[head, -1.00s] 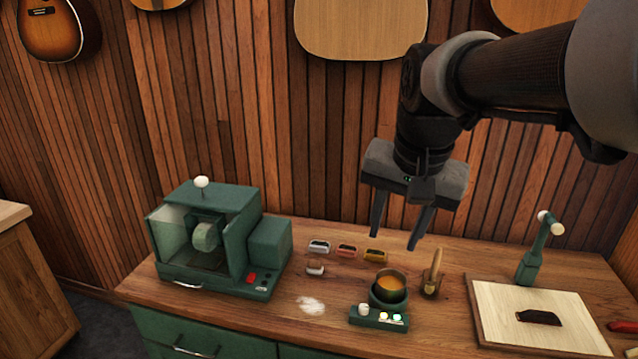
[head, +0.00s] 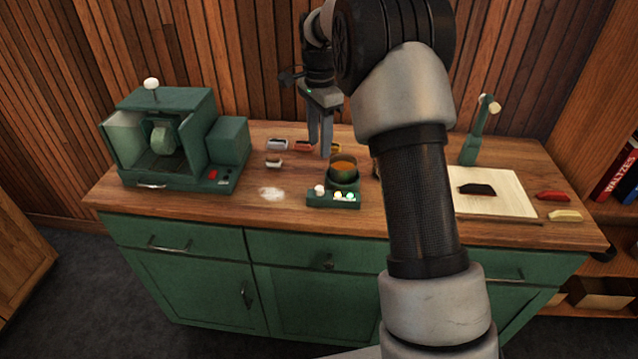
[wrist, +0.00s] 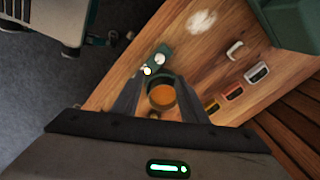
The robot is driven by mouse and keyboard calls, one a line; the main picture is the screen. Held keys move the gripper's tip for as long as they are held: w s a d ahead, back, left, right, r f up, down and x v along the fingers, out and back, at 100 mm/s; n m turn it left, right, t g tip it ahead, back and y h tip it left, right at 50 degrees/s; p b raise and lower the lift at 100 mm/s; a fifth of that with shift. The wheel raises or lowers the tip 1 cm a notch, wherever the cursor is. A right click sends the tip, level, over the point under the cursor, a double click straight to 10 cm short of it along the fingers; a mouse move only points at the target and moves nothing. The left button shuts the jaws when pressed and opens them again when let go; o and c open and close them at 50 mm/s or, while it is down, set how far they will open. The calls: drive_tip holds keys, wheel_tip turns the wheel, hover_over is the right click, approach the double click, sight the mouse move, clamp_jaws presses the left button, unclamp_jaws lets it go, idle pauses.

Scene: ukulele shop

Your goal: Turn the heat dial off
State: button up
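A small green heater (head: 318,201) stands on the bench with a round pot (head: 344,168) of amber liquid on it. A white dial (head: 319,190) sits at the left of its front panel, and lit lamps (head: 344,196) glow to the right. My gripper (head: 319,149) points down behind and slightly left of the pot, apart from the dial. In the wrist view, its fingers (wrist: 160,84) are spread and empty.
A green machine (head: 170,143) with a wheel stands at the left of the bench. White powder (head: 271,194) lies left of the heater. Several small coloured pieces (head: 304,146) lie behind. A pale board (head: 493,193) is at the right. My arm hides the bench right of the pot.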

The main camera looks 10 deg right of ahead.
sight(320, 188)
wheel_tip(320, 188, down, 14)
drive_tip(key=shift+f, duration=0.1)
idle(0.4)
clamp_jaws()
